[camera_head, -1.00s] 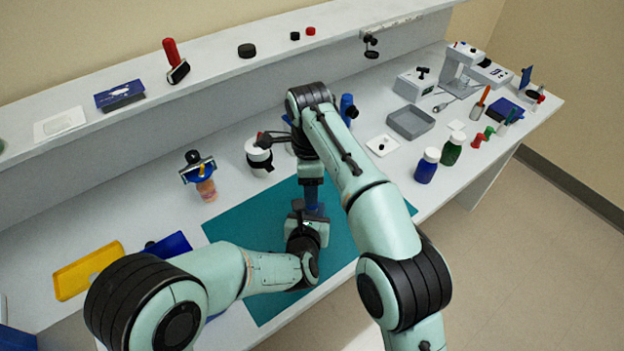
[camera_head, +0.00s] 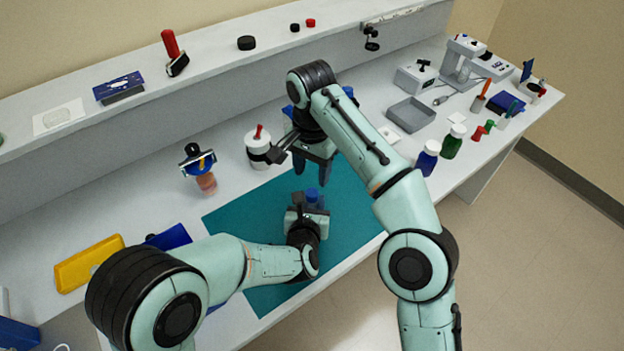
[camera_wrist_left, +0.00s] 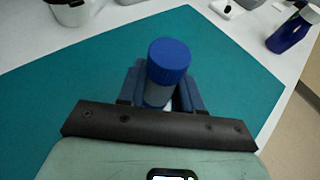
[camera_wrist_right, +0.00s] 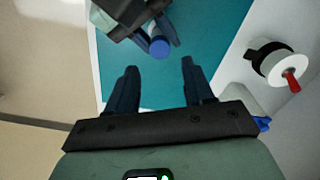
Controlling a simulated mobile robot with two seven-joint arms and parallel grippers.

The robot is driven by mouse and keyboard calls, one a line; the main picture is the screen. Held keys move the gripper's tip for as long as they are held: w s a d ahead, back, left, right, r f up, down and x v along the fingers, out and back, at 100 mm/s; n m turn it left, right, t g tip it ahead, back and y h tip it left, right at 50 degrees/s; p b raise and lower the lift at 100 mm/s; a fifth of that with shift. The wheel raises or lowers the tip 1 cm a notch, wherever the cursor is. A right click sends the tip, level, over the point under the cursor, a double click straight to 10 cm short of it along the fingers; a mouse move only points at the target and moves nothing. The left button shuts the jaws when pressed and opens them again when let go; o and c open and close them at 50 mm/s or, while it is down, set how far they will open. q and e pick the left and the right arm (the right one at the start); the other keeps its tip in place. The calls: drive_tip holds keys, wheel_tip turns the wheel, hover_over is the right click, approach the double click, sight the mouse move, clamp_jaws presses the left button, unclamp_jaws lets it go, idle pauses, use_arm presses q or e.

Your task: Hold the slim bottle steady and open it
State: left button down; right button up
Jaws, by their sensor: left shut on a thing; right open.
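The slim bottle (camera_wrist_left: 158,93) has a ribbed blue cap (camera_wrist_left: 169,56) on top and a grey body. It stands between the fingers of my left gripper (camera_wrist_left: 160,98), which is shut on the body below the cap. In the head view the blue cap (camera_head: 312,195) shows at the left gripper (camera_head: 306,207), over the teal mat (camera_head: 352,212). My right gripper (camera_head: 311,175) is open and empty, above and behind the bottle, apart from it. In the right wrist view the cap (camera_wrist_right: 159,47) lies beyond the open right fingertips (camera_wrist_right: 159,68). The bottle's lower part is hidden.
A white jar (camera_head: 259,149) with a dark band and red-topped piece stands left of the right gripper. A grey tray (camera_head: 411,114), blue bottle (camera_head: 427,158) and green bottle (camera_head: 453,142) stand to the right. A yellow tray (camera_head: 88,262) lies left. The mat's right part is clear.

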sight(312, 192)
drive_tip(key=shift+f, duration=3.35)
clamp_jaws()
